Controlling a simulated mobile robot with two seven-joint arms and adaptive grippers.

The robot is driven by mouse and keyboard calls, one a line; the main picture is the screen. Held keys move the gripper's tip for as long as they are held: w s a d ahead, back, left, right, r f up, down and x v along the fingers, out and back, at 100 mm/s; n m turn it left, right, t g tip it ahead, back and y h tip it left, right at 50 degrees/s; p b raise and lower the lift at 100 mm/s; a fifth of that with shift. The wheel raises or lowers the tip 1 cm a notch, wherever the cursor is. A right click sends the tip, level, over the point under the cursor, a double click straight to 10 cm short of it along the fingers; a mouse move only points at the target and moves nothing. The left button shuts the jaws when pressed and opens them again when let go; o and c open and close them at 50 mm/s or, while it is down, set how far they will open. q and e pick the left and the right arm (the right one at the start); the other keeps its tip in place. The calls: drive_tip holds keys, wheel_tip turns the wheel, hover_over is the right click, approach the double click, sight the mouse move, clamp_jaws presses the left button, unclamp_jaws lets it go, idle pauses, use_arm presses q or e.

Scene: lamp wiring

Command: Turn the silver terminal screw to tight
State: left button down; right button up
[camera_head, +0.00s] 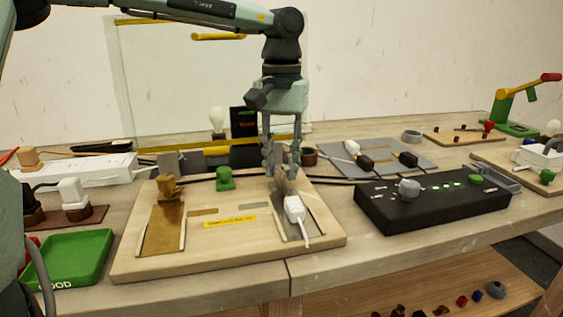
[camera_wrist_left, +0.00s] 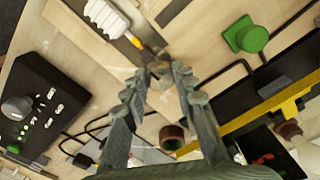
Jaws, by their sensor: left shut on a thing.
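The wooden wiring board (camera_head: 225,255) lies on the table. My left gripper (camera_head: 283,172) points straight down at the board's back right, shut on the silver terminal screw (camera_wrist_left: 157,69), which is mostly hidden by the fingers in the head view. In the left wrist view the fingertips (camera_wrist_left: 159,78) sit on both sides of the screw. A white wire connector (camera_head: 294,208) lies on the grey strip in front of the screw; its orange-tipped end reaches toward the screw in the wrist view. How tight the screw is cannot be told. My right gripper is not in view.
A brass terminal (camera_head: 166,188) and a green knob (camera_head: 225,179) stand on the board left of the gripper. A black control box (camera_head: 435,205) stands to the right. A green tray (camera_head: 70,258) is at the left. Dark cables run behind the board.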

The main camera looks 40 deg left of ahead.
sight(282, 167)
use_arm(q)
drive_tip(key=shift+m, duration=0.4)
drive_tip(key=c, duration=1.2)
unclamp_jaws()
wheel_tip(282, 167, up, 12)
